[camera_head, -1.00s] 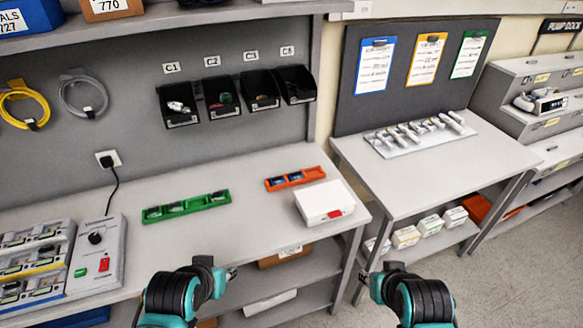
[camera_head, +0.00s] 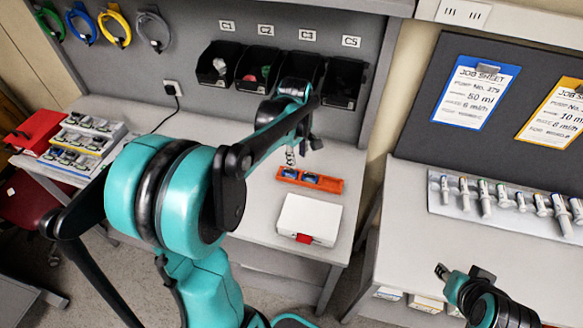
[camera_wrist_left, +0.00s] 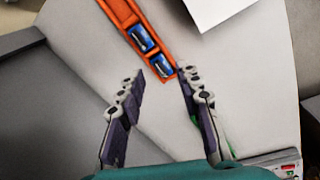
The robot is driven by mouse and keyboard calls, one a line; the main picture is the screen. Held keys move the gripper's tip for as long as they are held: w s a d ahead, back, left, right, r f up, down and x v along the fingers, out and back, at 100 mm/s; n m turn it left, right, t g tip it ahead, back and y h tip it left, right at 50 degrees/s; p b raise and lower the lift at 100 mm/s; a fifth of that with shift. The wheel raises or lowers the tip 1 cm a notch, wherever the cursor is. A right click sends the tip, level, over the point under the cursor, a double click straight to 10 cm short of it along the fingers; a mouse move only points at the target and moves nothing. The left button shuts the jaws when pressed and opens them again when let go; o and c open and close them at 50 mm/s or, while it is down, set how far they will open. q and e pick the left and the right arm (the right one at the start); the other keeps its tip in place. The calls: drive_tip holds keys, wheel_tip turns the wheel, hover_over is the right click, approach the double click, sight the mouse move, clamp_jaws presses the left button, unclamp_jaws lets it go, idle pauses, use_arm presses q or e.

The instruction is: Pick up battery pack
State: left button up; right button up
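The orange tray (camera_head: 334,185) lies on the workbench, with blue battery packs (camera_head: 312,178) in its compartments. In the left wrist view the orange tray (camera_wrist_left: 112,10) runs down from the top, and a blue battery pack (camera_wrist_left: 140,39) and one near its end (camera_wrist_left: 154,62) show. My left gripper (camera_head: 291,156) is just behind the tray in the head view. In the left wrist view my left gripper (camera_wrist_left: 160,76) is open and empty, its fingers spread beyond the tray's near end. My right gripper (camera_head: 442,271) is at lower right, away from the tray; its opening is unclear.
A white box (camera_head: 308,218) with a red tab stands beside the tray. Black bins (camera_head: 298,75) hang on the back panel. A rack of syringe-like parts (camera_head: 505,200) is on the right bench. My left arm covers much of the workbench, hiding the green tray seen earlier.

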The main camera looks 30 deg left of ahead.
sight(290, 169)
use_arm(q)
drive_tip(key=w+a+f+n, duration=0.1)
drive_tip(key=w+a+f+n+g, duration=0.1)
drive_tip(key=a, duration=0.1)
drive_tip(key=w+a+f+n+p, duration=0.1)
drive_tip(key=n, duration=0.1)
drive_tip(key=shift+a, duration=0.15)
drive_tip(key=shift+a+f+g, duration=0.1)
drive_tip(key=shift+f+g, duration=0.15)
drive_tip(key=shift+g, duration=0.05)
wheel_tip(290, 169, down, 8)
drive_tip(key=shift+r+b, duration=0.1)
drive_tip(key=shift+b, duration=0.75)
drive_tip(key=shift+n, duration=0.3)
clamp_jaws()
